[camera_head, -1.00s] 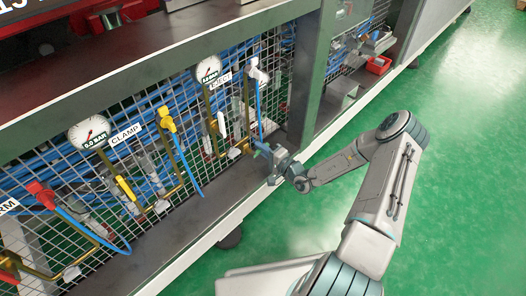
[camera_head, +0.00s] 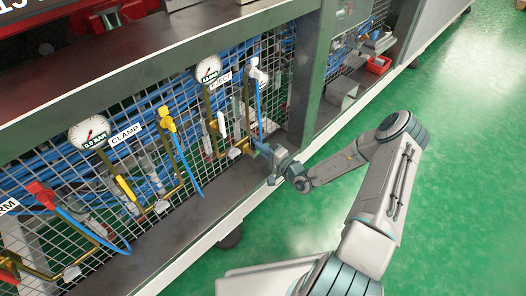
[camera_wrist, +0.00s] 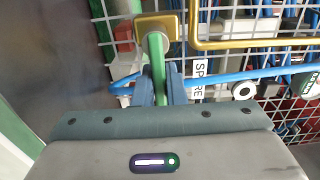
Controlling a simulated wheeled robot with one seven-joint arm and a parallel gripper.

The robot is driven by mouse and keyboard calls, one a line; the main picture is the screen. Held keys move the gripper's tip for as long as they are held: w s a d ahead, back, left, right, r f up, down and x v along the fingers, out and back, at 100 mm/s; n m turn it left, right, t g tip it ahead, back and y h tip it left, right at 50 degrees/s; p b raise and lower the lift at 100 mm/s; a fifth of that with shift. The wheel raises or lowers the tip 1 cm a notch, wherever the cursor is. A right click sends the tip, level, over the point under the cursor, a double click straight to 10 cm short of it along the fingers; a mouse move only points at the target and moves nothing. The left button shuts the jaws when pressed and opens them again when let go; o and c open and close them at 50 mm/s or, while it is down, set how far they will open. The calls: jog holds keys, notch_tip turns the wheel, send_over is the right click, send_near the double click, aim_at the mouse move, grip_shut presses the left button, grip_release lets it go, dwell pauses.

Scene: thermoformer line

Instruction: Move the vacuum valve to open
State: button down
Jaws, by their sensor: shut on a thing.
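In the wrist view a green lever handle (camera_wrist: 157,60) runs from a brass valve body (camera_wrist: 160,24) down between my fingers. My gripper (camera_wrist: 160,88) is shut on this green handle. A label reading SPARE (camera_wrist: 199,77) is on the mesh just right of it. No label reading vacuum is in view. In the head view my gripper (camera_head: 262,149) is at the mesh panel, low and right of the EJECT label (camera_head: 220,80); the green handle is hard to make out there.
Other valves have a red handle (camera_head: 41,195), a yellow handle (camera_head: 167,119) and a white handle (camera_head: 257,70). Gauges (camera_head: 89,132) and blue hoses line the wire mesh. A dark post (camera_head: 312,75) stands right of my gripper. The green floor (camera_head: 470,190) is clear.

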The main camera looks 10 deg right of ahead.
dwell(0.4)
jog(key=shift+s+a+r+n+p, duration=0.1)
jog(key=shift+r+n+p, duration=0.4)
jog(key=shift+n+p, duration=0.45)
jog(key=shift+r+n, duration=0.1)
jog(key=shift+n, duration=0.75)
jog(key=shift+s+a+r+n+p, duration=0.15)
jog(key=shift+r+n+p, duration=0.25)
jog(key=shift+n+p, duration=0.5)
jog(key=shift+a+r+n, duration=0.1)
jog(key=shift+r+n, duration=0.05)
jog(key=shift+n, duration=0.75)
